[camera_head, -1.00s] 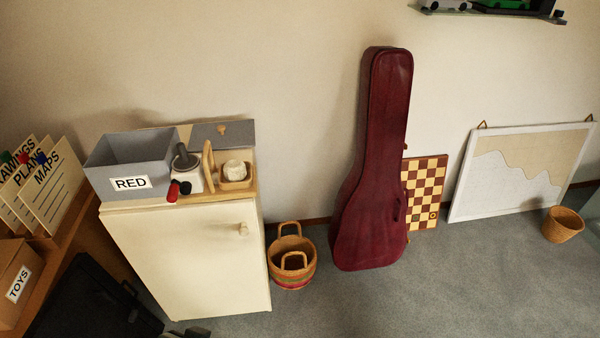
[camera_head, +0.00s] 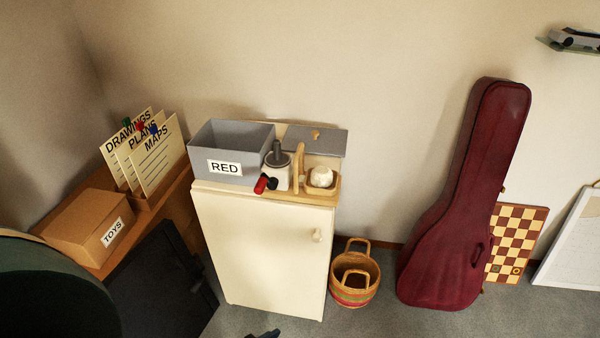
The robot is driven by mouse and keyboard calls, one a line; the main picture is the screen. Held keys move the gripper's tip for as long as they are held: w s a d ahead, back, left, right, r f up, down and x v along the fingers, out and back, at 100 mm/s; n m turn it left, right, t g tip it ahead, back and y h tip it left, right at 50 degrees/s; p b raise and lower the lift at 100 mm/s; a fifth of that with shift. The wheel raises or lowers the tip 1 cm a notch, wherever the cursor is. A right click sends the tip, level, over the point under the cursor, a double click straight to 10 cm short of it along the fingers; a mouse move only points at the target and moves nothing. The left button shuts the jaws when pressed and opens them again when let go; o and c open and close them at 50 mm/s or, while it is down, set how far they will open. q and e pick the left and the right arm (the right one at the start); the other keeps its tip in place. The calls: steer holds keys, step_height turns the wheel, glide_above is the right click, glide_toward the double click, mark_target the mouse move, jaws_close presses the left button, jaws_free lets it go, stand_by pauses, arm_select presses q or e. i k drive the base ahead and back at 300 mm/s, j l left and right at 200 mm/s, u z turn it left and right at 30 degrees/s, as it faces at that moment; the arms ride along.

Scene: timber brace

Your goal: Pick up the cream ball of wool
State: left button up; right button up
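The cream ball of wool (camera_head: 321,177) sits in a small wooden tray (camera_head: 331,190) on top of a cream cabinet (camera_head: 262,245), at the right end of its top. A wooden upright piece (camera_head: 299,166) stands just left of the tray.
A basket (camera_head: 354,280) and guitar case (camera_head: 460,210) stand right of the cabinet. A dark rounded shape (camera_head: 55,295) fills the lower left.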

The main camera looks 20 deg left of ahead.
mark_target(321, 176)
steer(key=u, duration=0.75)
steer(key=i+l+u, duration=0.15)
steer(key=u, duration=0.25)
steer(key=i+l+u, duration=0.1)
steer(key=l+u, duration=0.15)
steer(key=u, duration=0.15)
steer(key=i+l+u, duration=0.1)
steer(key=l+u, duration=0.15)
steer(key=u, duration=0.2)
steer(key=l+u, duration=0.4)
steer(key=l, duration=1.15)
steer(key=i+l, duration=0.1)
steer(key=l, duration=0.35)
steer(key=u, duration=0.05)
